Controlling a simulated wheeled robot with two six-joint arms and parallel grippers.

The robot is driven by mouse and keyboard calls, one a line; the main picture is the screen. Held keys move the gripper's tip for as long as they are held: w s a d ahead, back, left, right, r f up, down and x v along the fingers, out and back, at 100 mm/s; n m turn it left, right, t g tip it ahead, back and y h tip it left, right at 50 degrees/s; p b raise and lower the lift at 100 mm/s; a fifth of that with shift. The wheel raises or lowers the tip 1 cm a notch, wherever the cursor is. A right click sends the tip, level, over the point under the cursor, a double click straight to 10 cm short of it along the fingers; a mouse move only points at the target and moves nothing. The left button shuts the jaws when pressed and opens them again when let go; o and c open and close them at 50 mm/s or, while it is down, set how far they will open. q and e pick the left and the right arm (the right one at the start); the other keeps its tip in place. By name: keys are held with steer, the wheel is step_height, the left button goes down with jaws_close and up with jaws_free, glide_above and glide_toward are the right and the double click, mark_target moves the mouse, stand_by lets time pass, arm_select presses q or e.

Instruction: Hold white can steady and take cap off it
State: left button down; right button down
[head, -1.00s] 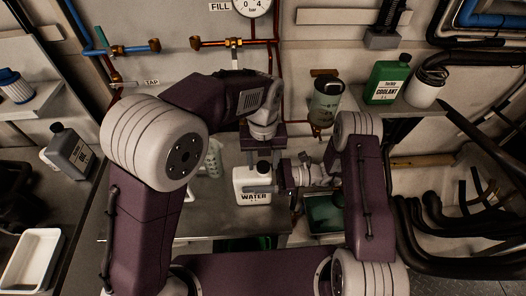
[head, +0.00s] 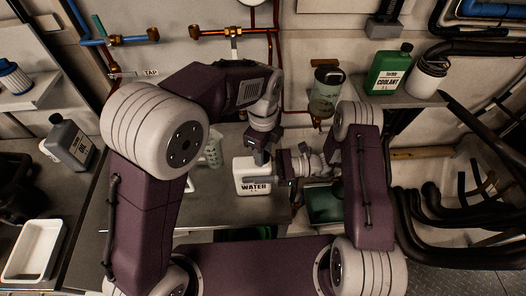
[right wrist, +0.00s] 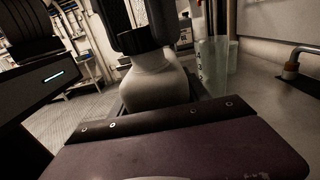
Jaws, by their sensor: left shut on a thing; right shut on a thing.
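The white can (head: 244,172), labelled WATER, stands upright on the grey bench in the middle of the head view. It also shows in the right wrist view (right wrist: 155,85), with its black cap (right wrist: 136,41) on its neck. My left gripper (head: 261,158) points down from above and is shut on the cap, which it mostly hides in the head view. My right gripper (head: 266,179) comes in from the right and is shut on the can's body. Its contact with the can is partly hidden.
A translucent jug (head: 213,150) stands left of the can and shows in the right wrist view (right wrist: 213,62). A green coolant bottle (head: 388,73) is on the right shelf. A grey oil bottle (head: 70,143) and white tray (head: 36,250) are at left. A green bin (head: 324,204) is right of the can.

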arm_select(q)
steer(key=n, duration=0.6)
steer(key=shift+n, duration=0.4)
steer(key=n, duration=0.6)
steer(key=shift+n, duration=0.3)
steer(key=n, duration=0.9)
steer(key=shift+r+n, duration=0.1)
steer(key=shift+n, duration=0.3)
steer(key=n, duration=0.6)
steer(key=shift+n, duration=0.4)
steer(key=n, duration=1.2)
steer(key=shift+n, duration=0.3)
